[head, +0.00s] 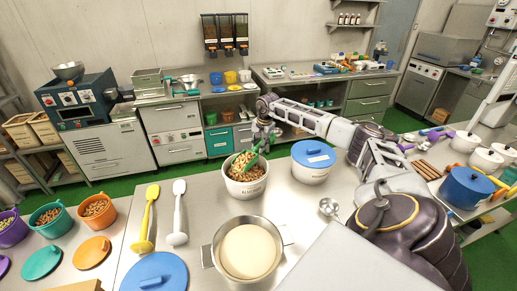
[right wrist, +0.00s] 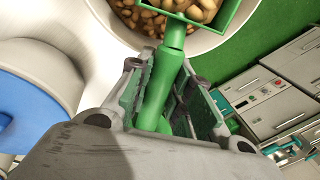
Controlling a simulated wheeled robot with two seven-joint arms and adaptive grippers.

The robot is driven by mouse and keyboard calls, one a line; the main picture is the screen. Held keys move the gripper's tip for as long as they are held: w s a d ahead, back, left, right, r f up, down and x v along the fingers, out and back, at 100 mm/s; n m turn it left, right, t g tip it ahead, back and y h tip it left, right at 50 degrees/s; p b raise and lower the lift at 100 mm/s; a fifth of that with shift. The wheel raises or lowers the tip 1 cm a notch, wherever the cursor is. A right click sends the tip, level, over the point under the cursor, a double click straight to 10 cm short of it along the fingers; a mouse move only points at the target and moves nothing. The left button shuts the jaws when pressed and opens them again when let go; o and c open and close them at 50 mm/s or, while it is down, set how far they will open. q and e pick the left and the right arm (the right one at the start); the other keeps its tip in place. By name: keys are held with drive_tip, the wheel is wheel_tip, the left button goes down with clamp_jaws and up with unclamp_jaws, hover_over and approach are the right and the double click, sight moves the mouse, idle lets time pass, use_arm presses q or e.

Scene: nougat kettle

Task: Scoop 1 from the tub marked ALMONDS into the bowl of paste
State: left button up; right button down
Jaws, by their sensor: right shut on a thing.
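The white tub of almonds (head: 246,190), with small dark lettering on its front, stands open on the steel table. My right gripper (head: 263,132) is above its back rim, shut on the handle of a green scoop (head: 252,163). In the right wrist view the scoop's handle (right wrist: 160,85) runs between the fingers, and its head holds several almonds (right wrist: 205,8) over or in the tub. The head view does not clearly show whether the scoop touches the almonds below. The metal bowl of pale paste (head: 208,257) stands in front of the tub. My left gripper is out of view.
A white tub with a blue lid (head: 313,153) stands right of the almonds. Yellow (head: 147,215) and white (head: 178,215) spatulas lie left. A blue lid (head: 155,272) lies at the front. Coloured tubs, including a teal one (head: 50,222), stand further left.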

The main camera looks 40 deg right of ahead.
drive_tip(key=shift+d+r+p, duration=0.2)
drive_tip(key=shift+r+p, duration=0.15)
drive_tip(key=shift+r, duration=0.5)
drive_tip(key=shift+y, duration=0.4)
drive_tip(key=shift+w+d+r+p, duration=0.15)
drive_tip(key=shift+r+p, duration=0.6)
drive_tip(key=shift+r, duration=0.55)
drive_tip(key=shift+d+r+p, duration=0.15)
drive_tip(key=shift+r+p, duration=0.6)
drive_tip(key=shift+r, duration=0.5)
